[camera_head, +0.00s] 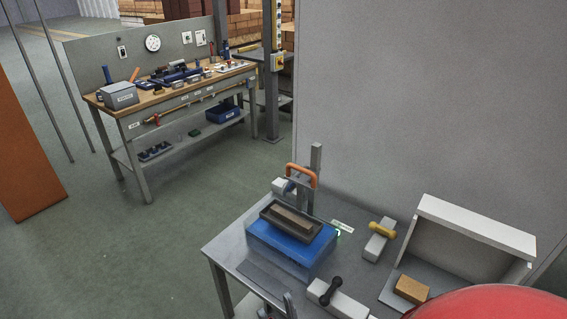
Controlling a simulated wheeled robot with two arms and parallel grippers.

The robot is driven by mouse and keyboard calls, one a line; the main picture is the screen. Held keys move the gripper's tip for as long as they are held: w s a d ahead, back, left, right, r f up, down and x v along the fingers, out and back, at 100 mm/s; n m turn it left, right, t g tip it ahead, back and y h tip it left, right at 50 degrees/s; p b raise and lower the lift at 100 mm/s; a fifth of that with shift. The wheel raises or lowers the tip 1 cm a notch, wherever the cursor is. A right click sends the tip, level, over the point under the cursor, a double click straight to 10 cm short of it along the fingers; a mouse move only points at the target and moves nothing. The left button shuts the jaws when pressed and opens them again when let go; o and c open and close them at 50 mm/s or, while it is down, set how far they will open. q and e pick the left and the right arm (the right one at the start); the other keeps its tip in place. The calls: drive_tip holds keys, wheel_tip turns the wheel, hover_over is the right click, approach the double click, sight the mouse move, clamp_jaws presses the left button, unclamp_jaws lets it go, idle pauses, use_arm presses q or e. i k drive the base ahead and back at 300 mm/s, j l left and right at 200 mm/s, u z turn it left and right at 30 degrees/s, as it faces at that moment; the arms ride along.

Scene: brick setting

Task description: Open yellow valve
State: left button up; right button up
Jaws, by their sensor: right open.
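The yellow valve handle (383,230) lies across the top of a small grey block (375,246) on the grey table (228,246), right of the blue box. My right gripper (278,308) shows only in part at the bottom edge of the view. It is open, near the table's front edge, to the left of and nearer than the yellow valve, and apart from it. A second valve with a black handle (330,290) sits on a pale block just right of the gripper. My left gripper is not in view.
A blue box with a dark mould (264,228) stands on the table, with an orange handle (301,174) on a post behind. A white-topped housing (476,228) and a tan brick (411,289) are at right. A grey wall rises behind. A workbench (140,112) stands far left.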

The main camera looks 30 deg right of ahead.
sight(373, 226)
drive_tip(key=z, duration=1.7)
drive_tip(key=k, duration=0.5)
